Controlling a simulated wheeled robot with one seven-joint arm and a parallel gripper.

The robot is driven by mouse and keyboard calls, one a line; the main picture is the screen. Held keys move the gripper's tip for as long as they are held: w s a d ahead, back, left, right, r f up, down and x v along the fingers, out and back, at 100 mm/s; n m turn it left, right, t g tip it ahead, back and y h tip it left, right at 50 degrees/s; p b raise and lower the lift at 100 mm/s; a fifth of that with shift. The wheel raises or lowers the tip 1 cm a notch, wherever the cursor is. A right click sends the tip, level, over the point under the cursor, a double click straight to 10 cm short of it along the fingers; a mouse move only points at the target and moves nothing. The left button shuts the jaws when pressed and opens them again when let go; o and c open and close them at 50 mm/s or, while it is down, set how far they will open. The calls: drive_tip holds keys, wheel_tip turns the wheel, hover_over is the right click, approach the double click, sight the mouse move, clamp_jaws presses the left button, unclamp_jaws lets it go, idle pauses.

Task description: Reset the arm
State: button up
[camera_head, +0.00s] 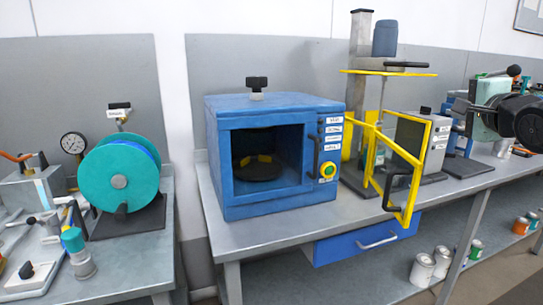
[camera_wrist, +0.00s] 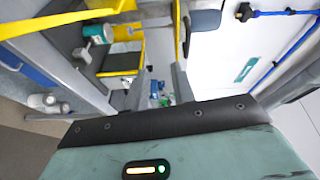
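A teal housing with a black edge and a lit green indicator (camera_wrist: 160,168) fills the lower wrist view; it seems to be part of my gripper.
A blue cabinet (camera_head: 239,191) with an open front stands on the bench (camera_head: 270,235). Right of it, a yellow-framed door (camera_head: 405,205) swings out past the bench edge. A teal drum (camera_head: 110,180) stands on the left bench. Several cans (camera_head: 421,270) sit on the lower shelf.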

drive_tip(key=s+a+f+n+g+y, duration=0.1)
drive_tip(key=s+a+f+n+g, duration=0.35)
drive_tip(key=a+f, duration=0.4)
drive_tip(key=s+a+f+n+g+y, duration=0.1)
drive_tip(key=s+a+f+n+g, duration=0.45)
drive_tip(key=a, duration=0.45)
drive_tip(key=s+a+f+n+g, duration=0.2)
drive_tip(key=s+f+n, duration=0.1)
drive_tip(key=s, duration=0.5)
drive_tip(key=s+a+f+n+g+h, duration=0.1)
drive_tip(key=s+a+f+n+g, duration=0.1)
drive_tip(key=s+n, duration=0.4)
drive_tip(key=s+a+f+n+g, duration=0.2)
drive_tip(key=s+f+n, duration=0.3)
drive_tip(key=s, duration=0.5)
drive_tip(key=shift+s+a+f+g, duration=0.2)
drive_tip(key=shift+a+f+g, duration=0.1)
drive_tip(key=shift+g, duration=0.5)
drive_tip(key=shift+w, duration=0.1)
